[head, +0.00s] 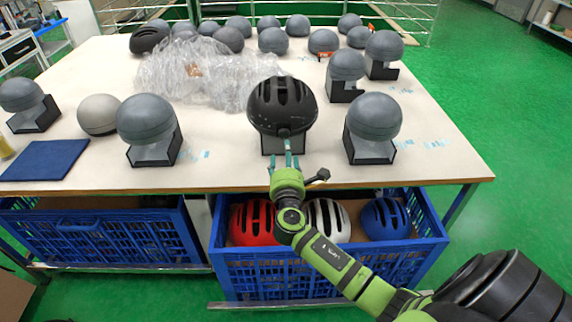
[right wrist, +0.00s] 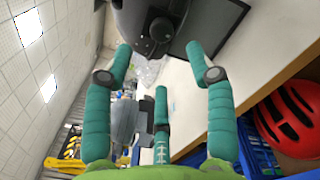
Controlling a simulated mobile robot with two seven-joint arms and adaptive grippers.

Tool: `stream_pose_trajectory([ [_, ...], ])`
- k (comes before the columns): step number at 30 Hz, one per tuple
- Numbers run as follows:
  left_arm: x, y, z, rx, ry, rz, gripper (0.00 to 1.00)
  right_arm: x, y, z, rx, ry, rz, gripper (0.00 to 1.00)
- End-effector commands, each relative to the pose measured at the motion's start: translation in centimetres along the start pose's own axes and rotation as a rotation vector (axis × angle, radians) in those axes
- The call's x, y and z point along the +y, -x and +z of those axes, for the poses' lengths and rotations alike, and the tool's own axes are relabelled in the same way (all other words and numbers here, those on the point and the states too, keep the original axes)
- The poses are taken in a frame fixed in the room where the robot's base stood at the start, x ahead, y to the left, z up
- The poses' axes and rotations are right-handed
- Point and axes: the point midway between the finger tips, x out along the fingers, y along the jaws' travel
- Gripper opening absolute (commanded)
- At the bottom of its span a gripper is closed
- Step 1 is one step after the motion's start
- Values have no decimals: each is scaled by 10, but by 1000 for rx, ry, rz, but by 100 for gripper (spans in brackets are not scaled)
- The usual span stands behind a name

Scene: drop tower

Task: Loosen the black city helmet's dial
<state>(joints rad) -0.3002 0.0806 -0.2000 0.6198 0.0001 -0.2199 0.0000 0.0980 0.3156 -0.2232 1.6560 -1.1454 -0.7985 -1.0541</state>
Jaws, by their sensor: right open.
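The black city helmet (head: 282,103) sits on a black stand (head: 272,143) at the table's front middle, vents up. Its black round dial (right wrist: 160,30) shows at the top of the right wrist view, on the helmet's dark rear. My right gripper (head: 286,160) is just in front of the helmet's lower edge, teal fingers pointing at it. In the right wrist view the gripper (right wrist: 160,62) is open and empty, its fingers spread below the dial and apart from it. My left gripper is out of view.
Grey headforms on stands (head: 150,120) (head: 371,120) flank the helmet. Clear plastic wrap (head: 200,80) lies behind. Below the table edge, a blue crate (head: 320,270) holds a red helmet (head: 253,222), a white helmet (head: 327,221) and a blue helmet (head: 385,219). Bare tabletop lies at right.

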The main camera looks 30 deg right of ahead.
Motion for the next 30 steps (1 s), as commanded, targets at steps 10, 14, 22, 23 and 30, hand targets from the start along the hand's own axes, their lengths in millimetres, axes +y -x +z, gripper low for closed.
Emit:
stream_pose_trajectory([
  [10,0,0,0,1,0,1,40,0,31,0,-1,0,1,56],
  [14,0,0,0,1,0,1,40,0,32,0,-1,0,1,56],
  [22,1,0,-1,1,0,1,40,0,31,0,-1,0,1,56],
  [23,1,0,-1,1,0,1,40,0,31,0,-1,0,1,56],
  [30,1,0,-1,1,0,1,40,-25,35,-32,83,-51,-48,56],
])
